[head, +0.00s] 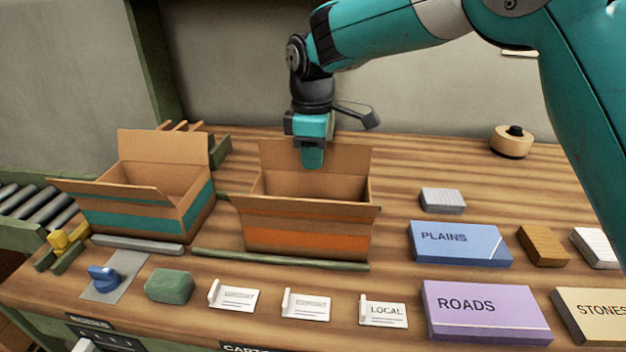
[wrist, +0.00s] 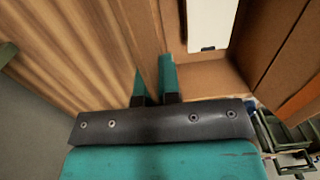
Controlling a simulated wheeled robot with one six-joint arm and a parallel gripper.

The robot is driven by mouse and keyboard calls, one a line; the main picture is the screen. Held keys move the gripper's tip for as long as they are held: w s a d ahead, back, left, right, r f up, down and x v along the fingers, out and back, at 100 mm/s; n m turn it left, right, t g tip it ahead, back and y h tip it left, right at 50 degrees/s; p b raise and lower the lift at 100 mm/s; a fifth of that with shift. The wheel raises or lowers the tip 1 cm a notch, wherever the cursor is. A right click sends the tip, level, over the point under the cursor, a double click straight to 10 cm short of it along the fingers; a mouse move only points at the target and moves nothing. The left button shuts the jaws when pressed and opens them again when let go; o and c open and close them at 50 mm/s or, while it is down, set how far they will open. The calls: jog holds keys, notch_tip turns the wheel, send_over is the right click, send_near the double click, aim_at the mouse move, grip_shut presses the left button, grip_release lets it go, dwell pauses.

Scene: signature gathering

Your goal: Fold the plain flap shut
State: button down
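The brown carton with an orange stripe (head: 295,238) stands mid-bench with its top open. Its plain back flap (head: 350,157) stands up and its front flap (head: 315,209) leans outward. My gripper (head: 313,160) points down at the back flap and covers its middle. In the wrist view my two teal fingers (wrist: 153,82) are a narrow gap apart, with brown cardboard showing between them; whether they press on it is unclear. A white sheet (wrist: 208,22) lies inside the carton. The carton's inside is mostly hidden in the head view.
A teal-striped open carton (head: 120,220) stands left. A green strip (head: 280,260) lies before the orange-striped carton. White cards (head: 305,306), a blue PLAINS block (head: 460,243) and a purple ROADS block (head: 480,310) lie nearer. A tape roll (head: 511,145) sits back right.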

jog(key=shift+s+a+f+t+b, duration=0.1)
jog(key=shift+s+f+t+b, duration=0.25)
jog(key=shift+t+b, duration=0.6)
jog(key=shift+s+a+r+t+h+b, duration=0.1)
jog(key=shift+s+t+h+b, duration=0.1)
jog(key=shift+t+b, duration=0.35)
jog(key=shift+s+t+h+b, duration=0.2)
jog(key=shift+t+b, duration=0.15)
jog(key=shift+t, duration=0.25)
jog(key=t, duration=0.1)
jog(key=t+b, duration=0.1)
jog(key=t, duration=0.1)
jog(key=shift+s+f+h+b, duration=0.25)
jog(key=shift+s+h+b, duration=0.05)
jog(key=shift+s, duration=0.05)
jog(key=shift+s+a+f+t+h+b, duration=0.15)
jog(key=shift+t+b, duration=0.25)
jog(key=shift+t, duration=0.35)
jog(key=shift+s+d+t+h+b, duration=0.15)
jog(key=shift+t+b, duration=0.25)
jog(key=shift+t, duration=0.35)
